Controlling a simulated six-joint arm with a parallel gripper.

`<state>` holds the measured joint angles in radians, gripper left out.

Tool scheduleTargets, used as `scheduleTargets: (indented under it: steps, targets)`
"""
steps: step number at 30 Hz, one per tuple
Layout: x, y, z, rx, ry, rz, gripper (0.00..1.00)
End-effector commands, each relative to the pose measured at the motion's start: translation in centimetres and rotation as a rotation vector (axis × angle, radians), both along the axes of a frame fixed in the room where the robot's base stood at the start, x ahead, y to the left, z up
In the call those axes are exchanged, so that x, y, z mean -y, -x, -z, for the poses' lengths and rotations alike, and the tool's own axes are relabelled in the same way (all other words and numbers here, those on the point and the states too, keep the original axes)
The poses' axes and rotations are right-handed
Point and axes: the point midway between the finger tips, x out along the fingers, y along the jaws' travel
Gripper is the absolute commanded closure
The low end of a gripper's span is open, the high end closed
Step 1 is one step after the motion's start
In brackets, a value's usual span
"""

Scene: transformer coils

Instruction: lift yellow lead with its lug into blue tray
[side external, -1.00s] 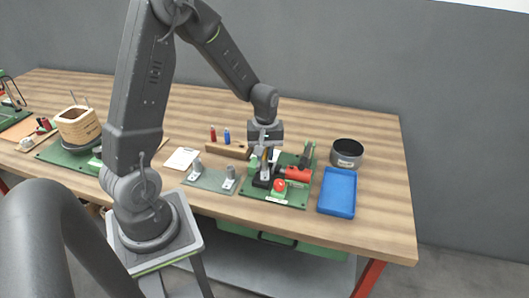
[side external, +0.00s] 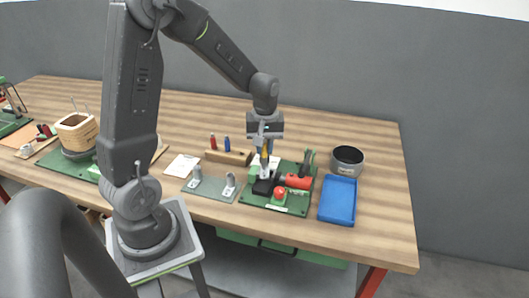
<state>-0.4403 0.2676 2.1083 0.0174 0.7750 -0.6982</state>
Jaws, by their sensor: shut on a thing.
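My gripper (side external: 264,152) points down above the left part of the green board (side external: 294,207). It is shut on a small yellow piece, the yellow lead (side external: 265,154), which shows between and just below the fingers. The lug is too small to make out. The lead's lower end overlaps the black and grey parts on the board, and I cannot tell whether it touches them. The blue tray (side external: 338,201) lies flat to the right of the board, near the table's front edge, and looks empty.
The board carries a red cylinder (side external: 299,181), a red button (side external: 280,193) and dark upright parts (side external: 308,160). A dark round bowl (side external: 347,160) stands behind the tray. A wooden block (side external: 229,157) with red and blue pieces stands left of the gripper.

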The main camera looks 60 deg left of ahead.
Motion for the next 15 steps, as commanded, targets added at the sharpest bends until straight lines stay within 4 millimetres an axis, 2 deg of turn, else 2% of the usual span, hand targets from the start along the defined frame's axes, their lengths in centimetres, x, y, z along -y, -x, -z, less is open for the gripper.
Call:
scheduleTargets:
  steps: [15]
  targets:
    - [0.0,0.0,-4.0,0.002,0.0,0.0,1.0]
